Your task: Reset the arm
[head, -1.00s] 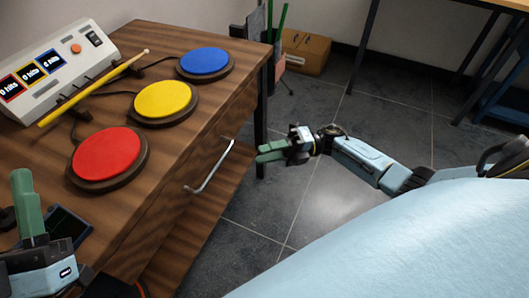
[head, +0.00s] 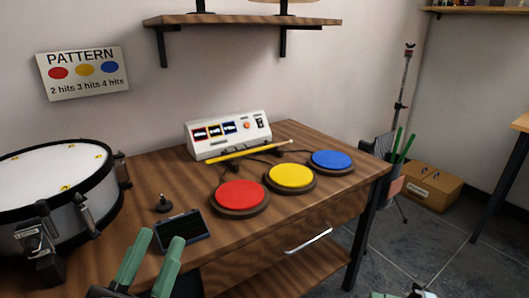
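My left gripper (head: 160,240) is at the bottom left of the head view, in front of the table's near edge. Its two green fingers point up, stand apart and hold nothing. A bit of my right arm (head: 418,292) shows at the bottom edge, right of the table; its fingers are too cut off to judge. On the table a yellow drumstick (head: 240,154) lies along the front of the white counter box (head: 228,134). The red pad (head: 241,195), yellow pad (head: 290,176) and blue pad (head: 332,160) lie in front of it.
A snare drum (head: 50,178) stands at the left. A dark tablet (head: 184,230) and a small black knob-like piece (head: 162,205) lie near the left gripper. A drawer handle (head: 308,241) sticks out in front. A shelf (head: 245,20) hangs above; a cardboard box (head: 420,186) stands right.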

